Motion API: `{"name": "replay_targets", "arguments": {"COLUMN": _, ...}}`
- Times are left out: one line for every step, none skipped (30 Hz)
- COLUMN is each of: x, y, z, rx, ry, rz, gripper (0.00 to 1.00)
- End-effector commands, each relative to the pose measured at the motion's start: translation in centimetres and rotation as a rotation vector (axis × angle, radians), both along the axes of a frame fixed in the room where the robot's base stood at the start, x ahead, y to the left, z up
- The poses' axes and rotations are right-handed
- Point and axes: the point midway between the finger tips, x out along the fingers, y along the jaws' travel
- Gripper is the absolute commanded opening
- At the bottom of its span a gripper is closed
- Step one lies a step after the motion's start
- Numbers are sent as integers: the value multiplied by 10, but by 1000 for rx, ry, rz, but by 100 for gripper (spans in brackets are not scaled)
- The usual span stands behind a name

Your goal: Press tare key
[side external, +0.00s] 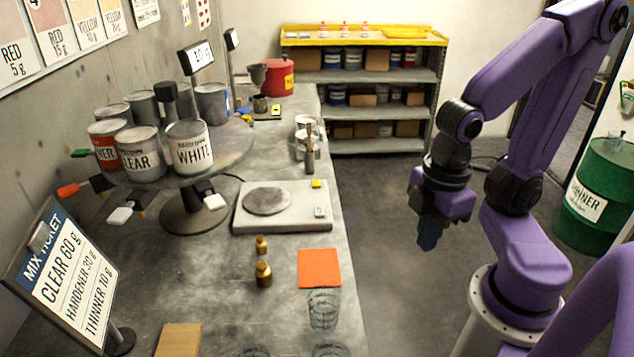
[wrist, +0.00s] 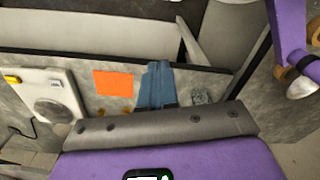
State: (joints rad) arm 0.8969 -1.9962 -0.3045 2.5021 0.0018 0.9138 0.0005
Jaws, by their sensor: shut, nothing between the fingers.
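The pale scale (side external: 287,222) with a round grey pan (side external: 268,201) lies on the bench. I cannot tell which is the tare key. In the wrist view the scale (wrist: 33,88) is at the left, with the yellow block (wrist: 12,78) and the light patch (wrist: 55,84). My gripper (side external: 429,240) hangs right of the bench, clear of the scale, with blue fingers shut and empty. The fingers (wrist: 158,88) also show in the wrist view.
An orange square (side external: 319,268), brass weights (side external: 263,273) and clear cups (side external: 323,309) lie in front of the scale. A round stand with paint cans (side external: 190,146) is left of it. Cups and an upright stick (side external: 309,150) stand behind. Floor right of the bench is free.

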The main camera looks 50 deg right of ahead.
Motion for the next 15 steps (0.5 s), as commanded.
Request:
{"name": "replay_targets", "arguments": {"x": 0, "y": 0, "z": 0, "rx": 0, "ry": 0, "rz": 0, "gripper": 0}}
{"name": "replay_targets", "arguments": {"x": 0, "y": 0, "z": 0, "rx": 0, "ry": 0, "rz": 0, "gripper": 0}}
{"name": "replay_targets", "arguments": {"x": 0, "y": 0, "z": 0, "rx": 0, "ry": 0, "rz": 0, "gripper": 0}}
{"name": "replay_targets", "arguments": {"x": 0, "y": 0, "z": 0, "rx": 0, "ry": 0, "rz": 0, "gripper": 0}}
{"name": "replay_targets", "arguments": {"x": 0, "y": 0, "z": 0, "rx": 0, "ry": 0, "rz": 0, "gripper": 0}}
{"name": "replay_targets", "arguments": {"x": 0, "y": 0, "z": 0, "rx": 0, "ry": 0, "rz": 0, "gripper": 0}}
{"name": "replay_targets", "arguments": {"x": 0, "y": 0, "z": 0, "rx": 0, "ry": 0, "rz": 0, "gripper": 0}}
{"name": "replay_targets", "arguments": {"x": 0, "y": 0, "z": 0, "rx": 0, "ry": 0, "rz": 0, "gripper": 0}}
{"name": "replay_targets", "arguments": {"x": 0, "y": 0, "z": 0, "rx": 0, "ry": 0, "rz": 0, "gripper": 0}}
{"name": "replay_targets", "arguments": {"x": 0, "y": 0, "z": 0, "rx": 0, "ry": 0, "rz": 0, "gripper": 0}}
{"name": "replay_targets", "arguments": {"x": 0, "y": 0, "z": 0, "rx": 0, "ry": 0, "rz": 0, "gripper": 0}}
{"name": "replay_targets", "arguments": {"x": 1, "y": 0, "z": 0, "rx": 1, "ry": 0, "rz": -1, "gripper": 0}}
{"name": "replay_targets", "arguments": {"x": 2, "y": 1, "z": 0, "rx": 3, "ry": -1, "rz": -2, "gripper": 0}}
{"name": "replay_targets", "arguments": {"x": 3, "y": 2, "z": 0, "rx": 7, "ry": -2, "rz": -4, "gripper": 0}}
{"name": "replay_targets", "arguments": {"x": 6, "y": 3, "z": -1, "rx": 12, "ry": -5, "rz": -8, "gripper": 0}}
